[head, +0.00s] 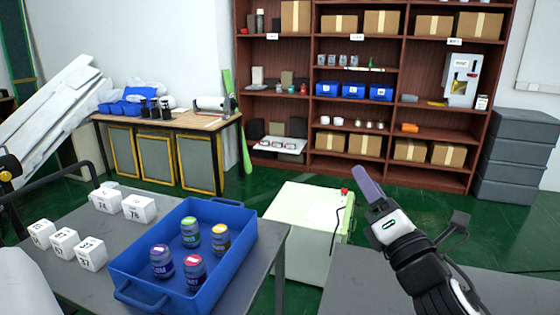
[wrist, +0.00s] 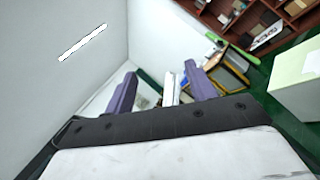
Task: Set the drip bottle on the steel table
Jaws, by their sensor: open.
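My gripper (head: 368,185) is raised at centre right in the head view, apart from the bottles. In the wrist view its two purple fingers (wrist: 160,72) stand apart with nothing held between them. I cannot tell which, if any, is the drip bottle. A grey table (head: 85,288) bears the crate; another grey surface (head: 400,290) is at lower right. Which is the steel table is unclear.
The blue crate (head: 125,262) has raised walls. White numbered boxes (head: 92,253) stand left of it. A pale green-topped cabinet (head: 300,250) stands between the grey surfaces. Brown shelves (head: 395,110) and a wooden workbench (head: 165,122) are behind. The lower-right surface looks bare.

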